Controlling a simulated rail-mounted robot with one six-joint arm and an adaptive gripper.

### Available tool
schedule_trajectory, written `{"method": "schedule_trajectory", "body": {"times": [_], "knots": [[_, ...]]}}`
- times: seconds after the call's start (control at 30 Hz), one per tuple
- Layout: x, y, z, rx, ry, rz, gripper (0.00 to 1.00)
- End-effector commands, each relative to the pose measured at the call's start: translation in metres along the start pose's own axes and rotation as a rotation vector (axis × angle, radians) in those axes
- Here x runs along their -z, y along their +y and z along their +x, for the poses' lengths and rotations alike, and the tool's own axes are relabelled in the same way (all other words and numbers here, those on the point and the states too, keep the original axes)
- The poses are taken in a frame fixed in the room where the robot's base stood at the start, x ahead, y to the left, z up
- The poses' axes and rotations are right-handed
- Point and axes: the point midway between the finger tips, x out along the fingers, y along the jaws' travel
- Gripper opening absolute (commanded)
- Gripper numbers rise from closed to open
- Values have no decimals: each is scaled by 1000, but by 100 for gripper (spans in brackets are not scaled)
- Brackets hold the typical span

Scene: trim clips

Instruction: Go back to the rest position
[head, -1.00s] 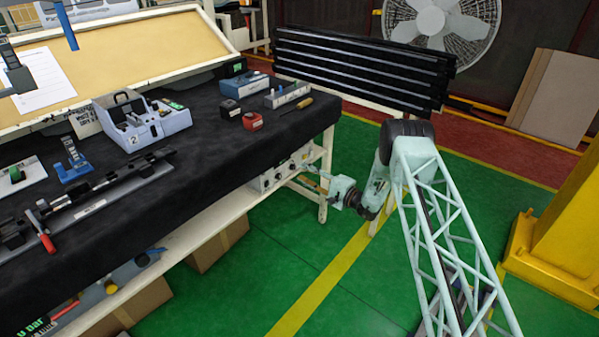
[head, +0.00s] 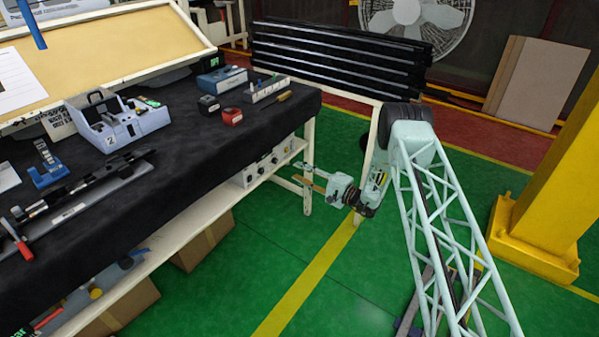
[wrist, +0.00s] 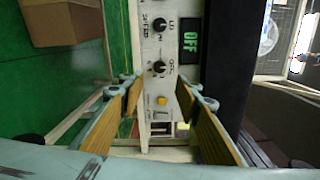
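My gripper (head: 307,179) is beside the right end of the workbench, just below the level of the black-covered tabletop, by the bench leg. In the wrist view my gripper (wrist: 160,115) has its two wooden-faced finger pairs spread well apart with nothing between them. Beyond the fingers is a white control box (wrist: 160,45) with black knobs, a yellow button and a green OFF display. My arm reaches over the green floor from the lower right in the head view.
The workbench (head: 200,130) carries a lilac tool case (head: 150,122), a red tape measure (head: 232,116) and a black rail fixture (head: 85,198). A yellow post (head: 550,190) stands right of my arm. Open green floor (head: 330,290) lies below. A fan (head: 415,20) and black strips (head: 340,60) are behind.

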Motion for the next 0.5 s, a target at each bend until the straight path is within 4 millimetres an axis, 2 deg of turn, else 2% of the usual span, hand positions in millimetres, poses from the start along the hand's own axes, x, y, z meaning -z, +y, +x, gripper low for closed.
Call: {"method": "schedule_trajectory", "body": {"times": [0.27,0.5], "knots": [[-1,-3,1,-1,-3,-1,30],[-11,-25,4,-13,-34,-2,30]]}}
